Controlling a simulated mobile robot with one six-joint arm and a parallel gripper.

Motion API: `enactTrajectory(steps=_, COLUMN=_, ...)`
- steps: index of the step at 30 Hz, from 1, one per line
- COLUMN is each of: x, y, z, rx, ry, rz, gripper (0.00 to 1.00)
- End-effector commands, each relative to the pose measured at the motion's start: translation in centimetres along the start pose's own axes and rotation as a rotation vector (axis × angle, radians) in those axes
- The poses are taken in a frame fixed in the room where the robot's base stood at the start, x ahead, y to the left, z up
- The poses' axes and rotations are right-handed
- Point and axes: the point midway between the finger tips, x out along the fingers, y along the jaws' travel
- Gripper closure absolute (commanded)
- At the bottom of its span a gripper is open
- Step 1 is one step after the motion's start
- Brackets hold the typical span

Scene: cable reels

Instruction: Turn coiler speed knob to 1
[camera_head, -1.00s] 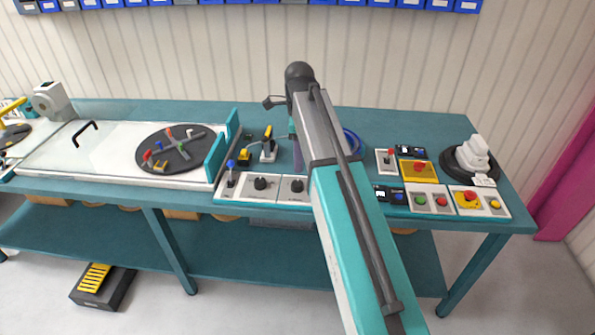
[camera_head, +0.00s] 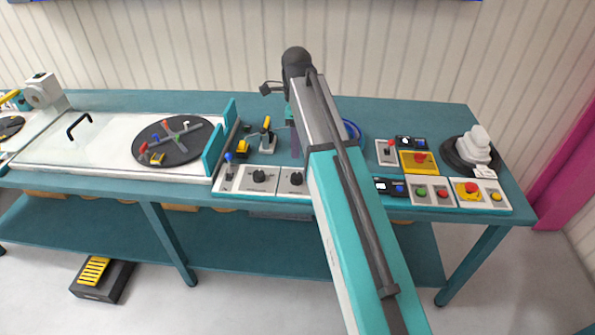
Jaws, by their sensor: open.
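Two black rotary knobs sit on white panels at the front edge of the bench: a left knob (camera_head: 259,177) and a right knob (camera_head: 296,178). Their labels and scales are too small to read, so I cannot tell which is the coiler speed knob or where either points. My arm reaches up across the middle of the view, just right of the right knob, and its dark upper joint is beyond the panels. My gripper cannot be made out; the arm covers the area behind it.
A blue-handled lever (camera_head: 228,170) stands left of the knobs, and a yellow-topped lever (camera_head: 267,136) behind them. Button panels and a red emergency button (camera_head: 471,188) lie to the right. A dark turntable (camera_head: 174,141) with coloured pegs is at left.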

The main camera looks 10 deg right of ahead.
Motion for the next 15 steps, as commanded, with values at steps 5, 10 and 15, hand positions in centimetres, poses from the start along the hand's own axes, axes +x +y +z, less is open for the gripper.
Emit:
enactTrajectory(steps=5, x=1.8, y=0.1, z=-0.1, rx=0.001, ry=0.001, rz=0.002, gripper=0.5)
enactTrajectory(steps=10, x=3.7, y=0.1, z=-0.1, rx=0.001, ry=0.001, rz=0.002, gripper=0.5)
enactTrajectory(steps=15, x=5.5, y=0.1, z=-0.1, rx=0.002, ry=0.001, rz=0.002, gripper=0.5)
